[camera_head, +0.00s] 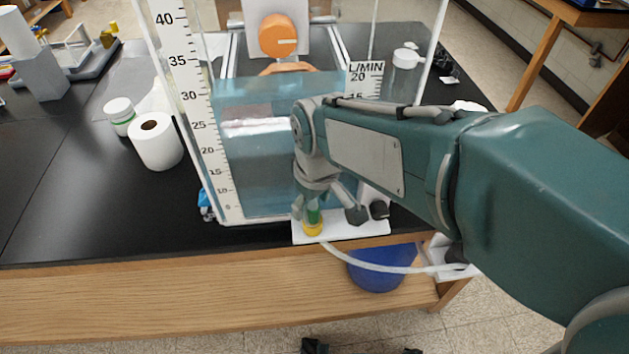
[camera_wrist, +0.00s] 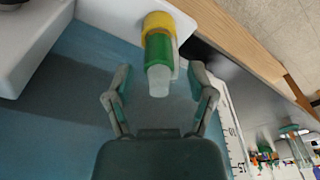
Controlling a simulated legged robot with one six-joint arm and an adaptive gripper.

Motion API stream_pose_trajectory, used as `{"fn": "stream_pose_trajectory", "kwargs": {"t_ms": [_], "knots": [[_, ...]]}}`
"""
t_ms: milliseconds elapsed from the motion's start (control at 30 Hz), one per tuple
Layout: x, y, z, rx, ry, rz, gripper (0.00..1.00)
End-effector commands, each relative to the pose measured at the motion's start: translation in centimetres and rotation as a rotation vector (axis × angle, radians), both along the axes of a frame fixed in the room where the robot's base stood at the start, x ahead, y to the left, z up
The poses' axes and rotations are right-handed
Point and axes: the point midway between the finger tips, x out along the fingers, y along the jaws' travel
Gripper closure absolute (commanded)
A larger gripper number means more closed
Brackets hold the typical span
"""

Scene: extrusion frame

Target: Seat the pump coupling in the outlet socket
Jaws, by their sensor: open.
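A green coupling-like piece (camera_wrist: 158,48) with a pale translucent end stands in a yellow ring (camera_wrist: 157,22) at the edge of a white plate (camera_wrist: 112,14). In the head view, the green piece (camera_head: 313,214) is partly hidden by my fingers, with the yellow ring (camera_head: 312,229) below it on the white plate (camera_head: 350,233). I cannot tell which part is the coupling and which is the outlet socket, or how deep one sits in the other. My gripper (camera_wrist: 160,72) is open, one finger on each side of the green piece's pale end, with visible gaps. It also shows in the head view (camera_head: 327,211).
A clear tank (camera_head: 250,180) with a scale and bluish water stands behind the plate. A pale hose (camera_head: 375,266) runs rightward from near the yellow ring, over a blue bowl (camera_head: 378,278) below the bench edge. A paper roll (camera_head: 156,144) stands left. The bench's left front is clear.

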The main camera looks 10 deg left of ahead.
Motion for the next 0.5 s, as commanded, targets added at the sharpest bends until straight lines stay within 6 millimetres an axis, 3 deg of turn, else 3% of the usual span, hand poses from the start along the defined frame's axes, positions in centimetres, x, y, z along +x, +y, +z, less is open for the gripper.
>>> {"fn": "stream_pose_trajectory", "kwargs": {"t_ms": [300, 500], "knots": [[-0.5, -0.7, 6.6, 0.002, -0.005, 0.0, 0.29], [-0.8, -0.9, 9.8, 0.001, -0.002, 0.0, 0.29]]}}
